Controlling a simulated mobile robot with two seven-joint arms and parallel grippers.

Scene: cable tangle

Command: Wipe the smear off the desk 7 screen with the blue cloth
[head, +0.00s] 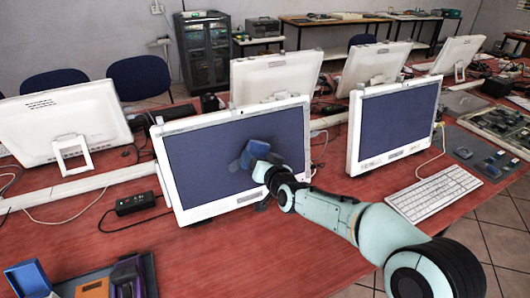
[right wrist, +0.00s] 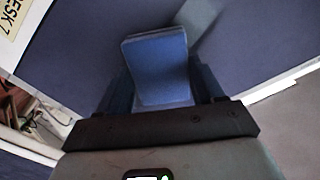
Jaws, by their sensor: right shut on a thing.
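The desk 7 screen (head: 205,160) is the white-framed monitor at the centre of the head view. A "DESK 7" label (right wrist: 14,18) shows on its frame in the right wrist view. My right gripper (head: 258,160) is in front of the dark panel, shut on the blue cloth (right wrist: 158,68). The cloth, a folded blue pad, is at or very near the glass; contact is not certain. A greyish smear (head: 235,166) shows just left of the cloth, and a paler streak (right wrist: 203,22) shows beyond it in the wrist view. My left gripper is out of view.
A second monitor (head: 395,120) and a white keyboard (head: 435,193) stand to the right. A black adapter (head: 136,203) with cables lies left of the screen. A tray with blue and orange items (head: 92,288) is at the front left. The red desktop (head: 215,258) is clear in front.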

